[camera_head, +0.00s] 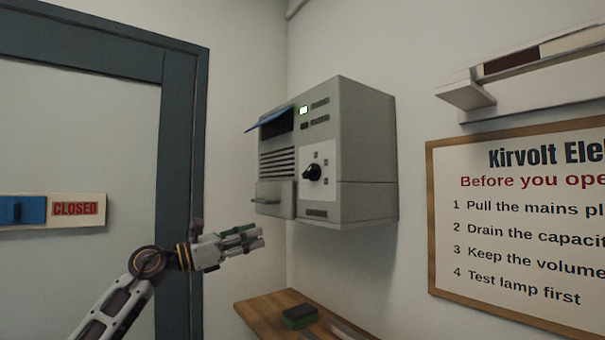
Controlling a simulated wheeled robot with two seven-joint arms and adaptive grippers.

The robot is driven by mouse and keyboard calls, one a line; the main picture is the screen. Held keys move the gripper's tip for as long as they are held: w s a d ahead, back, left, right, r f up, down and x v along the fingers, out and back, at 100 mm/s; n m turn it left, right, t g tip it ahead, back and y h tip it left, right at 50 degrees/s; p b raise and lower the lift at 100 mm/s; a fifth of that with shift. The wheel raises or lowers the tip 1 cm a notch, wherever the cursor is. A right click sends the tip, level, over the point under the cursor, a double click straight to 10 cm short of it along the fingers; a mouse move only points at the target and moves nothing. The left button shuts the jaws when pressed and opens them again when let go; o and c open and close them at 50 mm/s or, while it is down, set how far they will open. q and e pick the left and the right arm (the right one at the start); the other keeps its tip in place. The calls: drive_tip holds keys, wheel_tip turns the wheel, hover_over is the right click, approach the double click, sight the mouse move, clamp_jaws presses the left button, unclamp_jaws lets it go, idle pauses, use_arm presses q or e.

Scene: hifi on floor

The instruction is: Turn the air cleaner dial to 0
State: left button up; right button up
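The air cleaner (363,135) is a grey box mounted on the wall near the corner, with slats, a lit green indicator and a blue flap on its front. Its dial (312,172) is a black knob on a pale plate; the marks around it are too small to read. My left gripper (256,237) is below and to the left of the dial, apart from the air cleaner, with its fingers pointing right. The fingers look apart, with a gap between them, and nothing clear is held. My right gripper is out of view.
A wooden shelf (262,310) below the air cleaner holds a green and dark block (299,316). A door with a dark frame (181,150) and a CLOSED slider (75,208) is at left. A framed notice (520,220) hangs at right under a white ledge (530,85).

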use_arm(q)
drive_tip(key=s+d+r+m+g+y, duration=0.1)
drive_tip(key=s+d+r+m, duration=0.1)
drive_tip(key=s+r+m, duration=0.6)
drive_tip(key=m+t+y, duration=0.1)
drive_tip(key=m+y, duration=0.1)
approach(307, 172)
drive_tip(key=p+x, duration=0.3)
drive_tip(key=x, duration=0.4)
drive_tip(key=shift+d+r, duration=0.1)
drive_tip(key=shift+w+d, duration=0.25)
drive_tip(key=shift+d, duration=0.2)
drive_tip(key=shift+w+d+p, duration=0.15)
drive_tip(key=shift+d+p, duration=0.05)
drive_tip(key=shift+p, duration=0.1)
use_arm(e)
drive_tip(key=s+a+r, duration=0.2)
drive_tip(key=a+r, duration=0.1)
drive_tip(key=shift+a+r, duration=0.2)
